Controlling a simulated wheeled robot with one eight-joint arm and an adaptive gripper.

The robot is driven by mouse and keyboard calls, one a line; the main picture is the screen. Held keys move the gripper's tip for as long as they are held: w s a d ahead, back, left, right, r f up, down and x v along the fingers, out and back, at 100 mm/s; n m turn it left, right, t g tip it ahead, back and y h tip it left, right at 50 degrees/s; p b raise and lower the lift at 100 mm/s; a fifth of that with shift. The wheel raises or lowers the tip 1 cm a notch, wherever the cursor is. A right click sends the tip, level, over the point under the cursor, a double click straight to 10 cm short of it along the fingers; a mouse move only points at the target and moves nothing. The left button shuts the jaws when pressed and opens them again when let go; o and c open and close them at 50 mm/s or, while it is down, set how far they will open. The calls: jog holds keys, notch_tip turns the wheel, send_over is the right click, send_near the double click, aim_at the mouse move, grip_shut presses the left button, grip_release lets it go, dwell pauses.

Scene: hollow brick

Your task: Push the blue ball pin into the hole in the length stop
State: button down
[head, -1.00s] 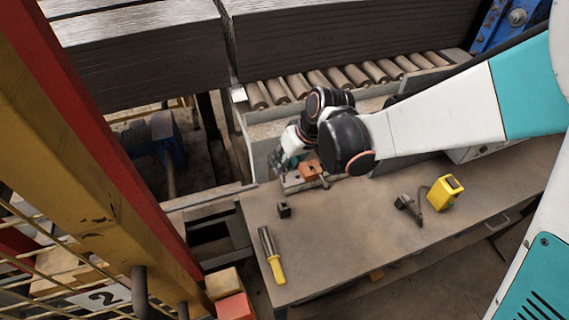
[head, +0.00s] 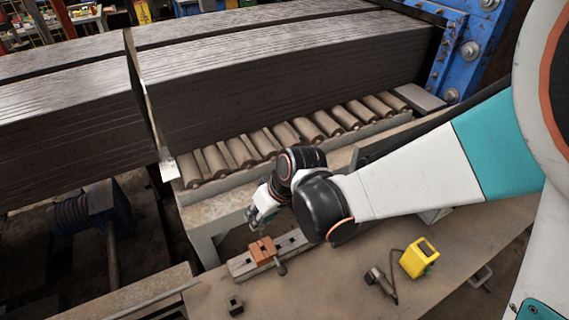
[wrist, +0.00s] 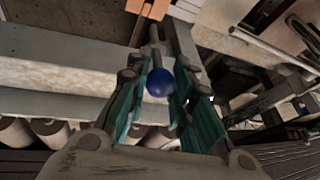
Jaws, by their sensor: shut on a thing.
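In the wrist view the blue ball pin (wrist: 160,83) has its ball between the two teal fingers of my gripper (wrist: 160,72), which is shut on it. A grey shaft shows beyond the ball, pointing towards the top. The orange length stop (head: 262,250) sits on a grey rail (head: 243,266) at the bench's back edge, and part of it shows at the top of the wrist view (wrist: 150,8). In the head view my gripper (head: 262,212) is behind the stop, apart from it in the picture. The hole is not visible, and the pin cannot be made out there.
A roller conveyor (head: 270,140) with large dark slabs (head: 290,75) lies behind the bench (head: 320,285). A yellow box (head: 419,258) and a grey tool (head: 378,279) lie at the right. A small dark block (head: 235,305) lies in front. The middle of the bench is clear.

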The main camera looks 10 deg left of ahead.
aim_at(262, 227)
jog(key=shift+f, duration=0.1)
jog(key=shift+s+f+b, duration=0.1)
jog(key=shift+f+b, duration=1.75)
jog(key=shift+f, duration=0.75)
jog(key=shift+f+b, duration=2.55)
jog(key=shift+f, duration=0.25)
jog(key=c, duration=1.3)
grip_release()
